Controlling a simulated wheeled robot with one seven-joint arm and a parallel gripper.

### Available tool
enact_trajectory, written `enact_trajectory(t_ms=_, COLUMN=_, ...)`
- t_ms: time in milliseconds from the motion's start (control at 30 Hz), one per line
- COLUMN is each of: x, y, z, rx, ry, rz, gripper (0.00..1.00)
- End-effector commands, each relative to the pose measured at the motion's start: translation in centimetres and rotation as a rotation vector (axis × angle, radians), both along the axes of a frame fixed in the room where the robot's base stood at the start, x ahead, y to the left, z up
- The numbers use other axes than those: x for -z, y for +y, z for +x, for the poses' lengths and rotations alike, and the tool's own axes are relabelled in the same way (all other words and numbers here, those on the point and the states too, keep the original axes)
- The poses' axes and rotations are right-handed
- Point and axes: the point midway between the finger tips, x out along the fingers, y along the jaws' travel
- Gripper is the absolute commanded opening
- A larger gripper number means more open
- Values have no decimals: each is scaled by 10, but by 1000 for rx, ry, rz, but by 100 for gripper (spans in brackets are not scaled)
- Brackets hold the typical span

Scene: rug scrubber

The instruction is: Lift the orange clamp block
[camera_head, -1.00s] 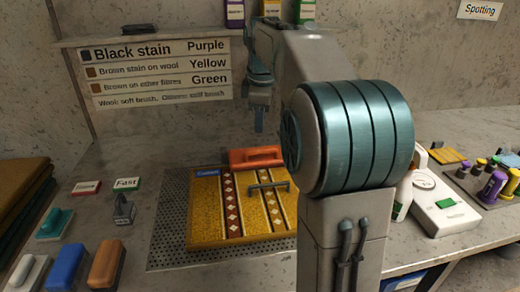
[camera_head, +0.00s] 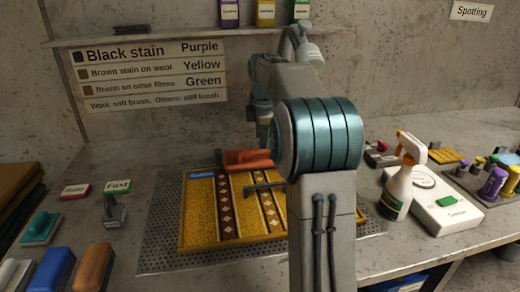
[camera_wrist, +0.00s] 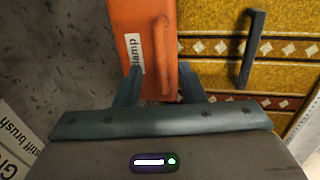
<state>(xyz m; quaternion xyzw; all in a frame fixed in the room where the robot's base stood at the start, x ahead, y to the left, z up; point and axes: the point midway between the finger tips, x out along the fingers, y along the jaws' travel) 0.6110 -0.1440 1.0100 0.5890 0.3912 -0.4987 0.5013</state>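The orange clamp block (camera_head: 247,158) lies along the back edge of the yellow patterned rug sample (camera_head: 205,215), on a perforated metal plate. In the wrist view the block (camera_wrist: 152,25) runs upward, with a white label reading "lamp" on it. My gripper (camera_wrist: 160,72) is open, its two fingers apart over the block, near the block's left and right sides. I cannot tell whether they touch it. In the head view my arm hides part of the gripper and the right end of the block.
A dark bar handle (camera_head: 265,187) stands on the rug. Brushes, including a blue one (camera_head: 53,268), lie at left. A white spray bottle (camera_head: 400,185) and a white device (camera_head: 435,205) stand at right. A shelf and sign (camera_head: 150,80) are behind.

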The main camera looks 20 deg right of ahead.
Motion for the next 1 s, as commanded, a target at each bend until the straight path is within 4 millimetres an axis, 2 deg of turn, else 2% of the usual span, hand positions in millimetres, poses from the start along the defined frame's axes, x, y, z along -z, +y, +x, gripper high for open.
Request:
enact_trajectory(t_ms=33, x=11, y=0, z=2, rx=0, ry=2, rz=0, gripper=36)
enact_trajectory(t_ms=100, x=21, y=-1, z=3, rx=0, ry=2, rz=0, gripper=36)
enact_trajectory(t_ms=233, x=34, y=-1, z=6, rx=1, ry=1, rz=0, gripper=36)
enact_trajectory(t_ms=633, x=40, y=-2, z=8, rx=1, ry=-1, rz=0, gripper=36)
enact_trajectory(t_ms=767, x=40, y=-2, z=8, rx=1, ry=-1, rz=0, gripper=0)
enact_trajectory(t_ms=1000, x=38, y=0, z=8, rx=0, ry=2, rz=1, gripper=0)
